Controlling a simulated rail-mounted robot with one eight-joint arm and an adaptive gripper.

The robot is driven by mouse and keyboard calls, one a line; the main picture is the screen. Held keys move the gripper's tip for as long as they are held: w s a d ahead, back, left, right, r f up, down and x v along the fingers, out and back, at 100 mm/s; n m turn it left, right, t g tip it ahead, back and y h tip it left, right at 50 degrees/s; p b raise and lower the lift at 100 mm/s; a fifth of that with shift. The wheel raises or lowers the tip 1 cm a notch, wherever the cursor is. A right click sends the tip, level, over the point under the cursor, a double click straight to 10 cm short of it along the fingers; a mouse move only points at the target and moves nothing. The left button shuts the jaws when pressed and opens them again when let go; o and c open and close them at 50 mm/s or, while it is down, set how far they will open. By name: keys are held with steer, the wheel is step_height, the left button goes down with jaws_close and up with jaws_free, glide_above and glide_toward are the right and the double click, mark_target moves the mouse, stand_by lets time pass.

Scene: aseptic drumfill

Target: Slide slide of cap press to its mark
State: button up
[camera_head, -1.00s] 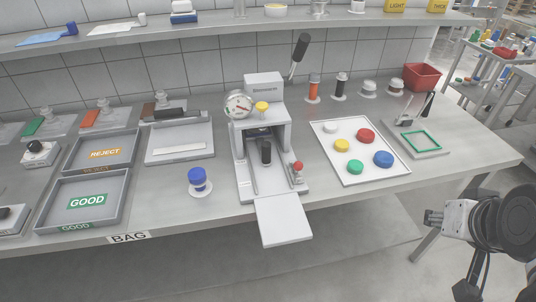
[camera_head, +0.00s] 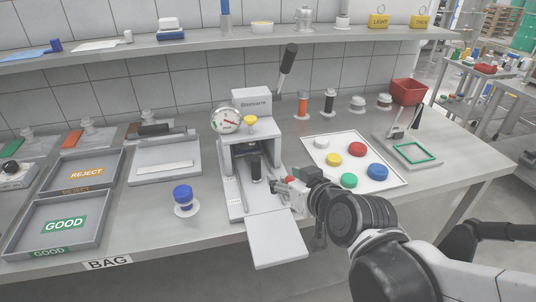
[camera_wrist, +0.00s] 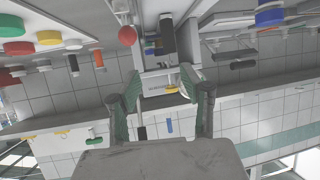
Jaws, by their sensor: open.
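The cap press (camera_head: 252,105) is a pale grey machine with a round gauge, a yellow cup and a black-tipped lever. A black upright knob (camera_head: 256,168) stands in its channel; it also shows in the wrist view (camera_wrist: 167,38). A flat pale plate (camera_head: 277,238) juts from the press front past the bench edge. My gripper (camera_head: 284,186) is at the press's right side, just right of the black knob. I cannot make out the mark.
A white tray (camera_head: 322,167) with several coloured caps lies right of the press, partly behind my arm. A blue-capped container (camera_head: 183,194) stands to the left. GOOD (camera_head: 27,238) and REJECT (camera_head: 57,186) trays are further left. Bench is clear around the blue container.

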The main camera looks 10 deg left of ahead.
mark_target(258, 165)
steer(key=b+x, duration=0.1)
steer(key=x, duration=0.4)
steer(key=a+b+x, duration=0.1)
steer(key=x, duration=0.4)
steer(key=s+b+x, duration=0.1)
steer(key=x, duration=0.3)
steer(key=shift+w+a, duration=0.3)
steer(key=shift+a, duration=0.15)
steer(key=shift+c, duration=0.4)
jaws_close()
